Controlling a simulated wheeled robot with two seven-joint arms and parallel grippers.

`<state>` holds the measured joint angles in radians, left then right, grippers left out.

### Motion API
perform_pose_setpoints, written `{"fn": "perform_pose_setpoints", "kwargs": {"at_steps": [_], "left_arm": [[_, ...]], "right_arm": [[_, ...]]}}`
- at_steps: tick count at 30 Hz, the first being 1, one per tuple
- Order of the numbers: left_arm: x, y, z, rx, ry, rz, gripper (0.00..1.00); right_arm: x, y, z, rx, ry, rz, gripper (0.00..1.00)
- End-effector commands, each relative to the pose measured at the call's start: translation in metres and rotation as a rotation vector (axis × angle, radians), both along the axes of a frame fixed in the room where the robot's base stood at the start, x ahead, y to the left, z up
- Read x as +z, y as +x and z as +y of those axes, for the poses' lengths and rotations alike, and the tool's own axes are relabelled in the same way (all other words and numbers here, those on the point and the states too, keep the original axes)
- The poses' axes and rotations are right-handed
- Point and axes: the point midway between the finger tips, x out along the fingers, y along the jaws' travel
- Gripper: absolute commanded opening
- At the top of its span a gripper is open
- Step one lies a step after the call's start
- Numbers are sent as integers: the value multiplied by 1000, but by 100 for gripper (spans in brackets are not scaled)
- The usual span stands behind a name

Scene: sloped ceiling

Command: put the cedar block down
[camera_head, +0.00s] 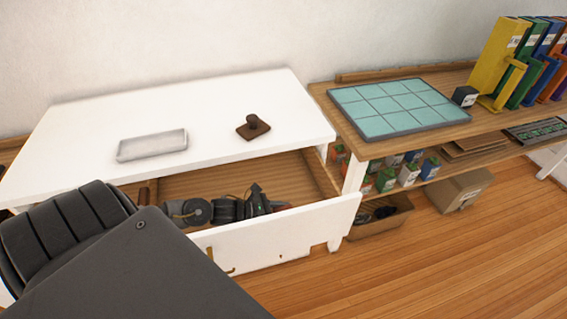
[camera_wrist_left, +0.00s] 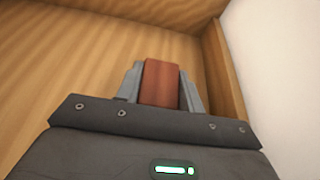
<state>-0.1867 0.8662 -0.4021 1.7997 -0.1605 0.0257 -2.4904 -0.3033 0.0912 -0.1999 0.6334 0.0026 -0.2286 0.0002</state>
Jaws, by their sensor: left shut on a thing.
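My left gripper (camera_head: 272,205) reaches into an open drawer (camera_head: 200,182) of the white cabinet. In the left wrist view my left gripper (camera_wrist_left: 160,88) is shut on the cedar block (camera_wrist_left: 160,82), a reddish-brown block held between its two grey fingers. The drawer's wooden floor (camera_wrist_left: 75,50) spreads beyond it, with a side wall close on the right. I cannot tell whether the block touches the floor. In the head view I cannot make out the block at the fingers. My right gripper is not in view.
On the white cabinet top (camera_head: 230,110) are a pale tray (camera_head: 152,145) and a dark brown knobbed piece (camera_head: 253,127). The drawer front (camera_head: 290,232) stands pulled out. A wooden bench at right holds a teal tiled mat (camera_head: 395,105) and colored binders (camera_head: 500,60).

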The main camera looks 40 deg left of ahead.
Motion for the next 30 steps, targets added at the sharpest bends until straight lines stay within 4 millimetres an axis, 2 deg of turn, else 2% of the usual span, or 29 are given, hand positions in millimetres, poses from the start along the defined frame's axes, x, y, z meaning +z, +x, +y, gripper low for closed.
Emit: {"fn": "perform_pose_setpoints", "kwargs": {"at_steps": [1, 6, 17, 22, 30], "left_arm": [[-1, 0, 0, 0, 0, 0, 40], [0, 0, 0, 0, 0, 0, 60], [5, -2, 1, 0, 1, 2, 60], [18, -25, 17, -2, 3, 5, 60], [41, -68, 47, -1, 2, 5, 60]], "right_arm": [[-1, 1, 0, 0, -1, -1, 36], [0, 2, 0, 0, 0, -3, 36], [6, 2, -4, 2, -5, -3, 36], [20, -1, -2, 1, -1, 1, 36], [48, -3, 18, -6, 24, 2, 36]]}}
